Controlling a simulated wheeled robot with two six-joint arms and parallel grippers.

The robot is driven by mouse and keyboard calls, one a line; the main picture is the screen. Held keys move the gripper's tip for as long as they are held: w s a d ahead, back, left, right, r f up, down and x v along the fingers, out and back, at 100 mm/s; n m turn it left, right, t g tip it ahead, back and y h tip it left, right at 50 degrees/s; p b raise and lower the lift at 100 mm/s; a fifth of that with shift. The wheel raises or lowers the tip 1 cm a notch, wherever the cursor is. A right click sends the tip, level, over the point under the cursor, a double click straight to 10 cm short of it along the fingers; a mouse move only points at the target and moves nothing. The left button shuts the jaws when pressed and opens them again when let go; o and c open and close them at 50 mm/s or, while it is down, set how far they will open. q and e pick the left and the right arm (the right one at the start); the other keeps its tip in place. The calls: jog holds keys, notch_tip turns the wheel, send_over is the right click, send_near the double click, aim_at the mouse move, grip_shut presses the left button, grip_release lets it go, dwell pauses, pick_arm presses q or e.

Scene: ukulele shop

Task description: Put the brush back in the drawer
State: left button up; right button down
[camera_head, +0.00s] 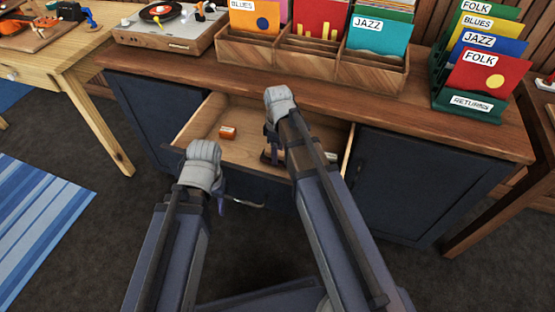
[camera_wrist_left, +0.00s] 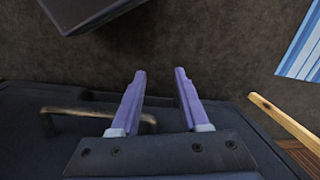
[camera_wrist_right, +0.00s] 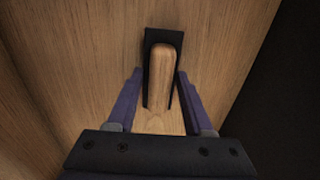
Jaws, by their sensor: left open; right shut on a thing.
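The brush (camera_wrist_right: 163,75) has a rounded wooden grip and a black base. In the right wrist view it sits between the fingers of my right gripper (camera_wrist_right: 160,88), which is shut on it. The brush is inside the open drawer (camera_head: 200,119), over its bare wooden floor; I cannot tell whether it touches the floor. In the head view my right gripper (camera_head: 271,143) and arm hide most of it. My left gripper (camera_head: 221,206) is open and empty in front of the drawer. The drawer's handle (camera_wrist_left: 90,112) shows beside its fingers in the left wrist view.
A small orange box (camera_head: 228,132) lies in the drawer's left part. The wooden countertop (camera_head: 420,122) above carries a record player (camera_head: 165,32) and record crates (camera_head: 310,65). A green record rack (camera_head: 470,104) stands at the right.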

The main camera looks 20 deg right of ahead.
pick_arm(q)
jog(key=shift+f, duration=0.65)
pick_arm(e)
jog(key=shift+f, duration=0.65)
jog(key=shift+f+b, duration=0.2)
jog(key=shift+b, duration=0.2)
pick_arm(q)
jog(key=shift+f, duration=0.15)
pick_arm(e)
jog(key=shift+c, duration=1.5)
grip_release()
jog(key=shift+r, duration=0.15)
pick_arm(q)
notch_tip(320, 180, up, 12)
jog(key=p, duration=1.2)
pick_arm(e)
notch_tip(320, 180, up, 12)
